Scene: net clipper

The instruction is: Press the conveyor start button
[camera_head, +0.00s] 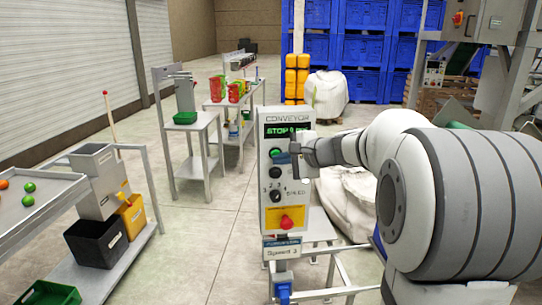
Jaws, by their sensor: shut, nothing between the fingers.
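The grey conveyor control box (262,205) stands upright at the centre, with "CONVEYOR" printed at its top. Its dark display (272,130) shows green letters beginning "STOP", with the end hard to read. A green button (275,152), the likely start button, sits below the display, with a black button (276,172) under it. My gripper (291,150) is shut and empty, its tips just right of the green button. They overlap the box front; whether they touch the button cannot be told. My arm comes in from the right and hides the area behind it.
Below are a speed knob (275,195) and a red mushroom button (287,222) on a yellow plate. A sign reading "Speed 3" (281,253) hangs beneath. Metal tables (200,122) and a sorting bench with bins (95,245) stand left. Open floor (205,235) lies between.

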